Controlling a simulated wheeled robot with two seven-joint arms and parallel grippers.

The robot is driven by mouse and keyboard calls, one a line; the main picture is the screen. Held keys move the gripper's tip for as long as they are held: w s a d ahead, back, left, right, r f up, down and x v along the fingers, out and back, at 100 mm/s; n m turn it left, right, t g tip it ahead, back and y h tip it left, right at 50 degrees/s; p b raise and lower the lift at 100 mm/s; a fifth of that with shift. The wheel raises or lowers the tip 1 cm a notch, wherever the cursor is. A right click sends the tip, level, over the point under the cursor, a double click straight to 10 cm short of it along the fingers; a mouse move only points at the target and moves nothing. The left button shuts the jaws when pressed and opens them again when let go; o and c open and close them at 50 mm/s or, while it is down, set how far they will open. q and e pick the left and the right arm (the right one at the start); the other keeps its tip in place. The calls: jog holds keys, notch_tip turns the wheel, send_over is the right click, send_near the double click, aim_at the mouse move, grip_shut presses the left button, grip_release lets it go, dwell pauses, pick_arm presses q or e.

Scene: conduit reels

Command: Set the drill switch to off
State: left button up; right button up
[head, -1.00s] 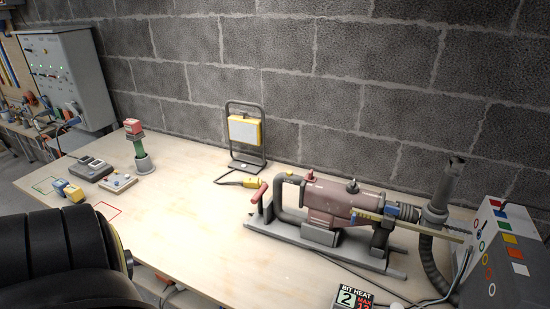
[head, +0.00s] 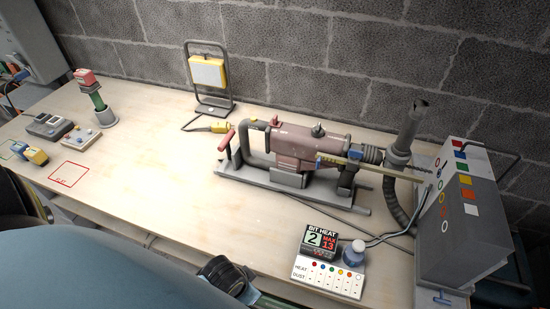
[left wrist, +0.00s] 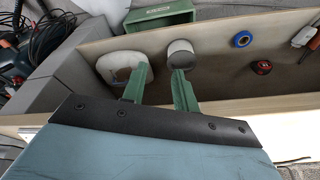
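The drill (head: 318,148) is a reddish-brown machine lying in a grey cradle on the bench, its bit end toward the grey box at right. A dark knob (head: 318,130) stands on its top and a red handle (head: 226,140) is at its left end. I cannot tell which part is the switch or how it is set. My blue-grey arm crosses the bottom of the head view; no gripper shows clearly there. My right gripper is out of view.
A grey box (head: 463,235) is at right, a yellow lamp (head: 208,73) behind. The left wrist view shows a blue ring (left wrist: 242,39) and a red tape (left wrist: 262,67).

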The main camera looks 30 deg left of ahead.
pick_arm(q)
notch_tip(320, 180, up, 16)
jog(key=w+t+p, duration=0.2)
jog(key=n+t+y, duration=0.4)
jog(key=n+t, duration=0.1)
jog(key=t, duration=0.8)
send_near(274, 121)
jog(key=x, duration=1.1)
jog(key=shift+a, duration=0.1)
grip_shut()
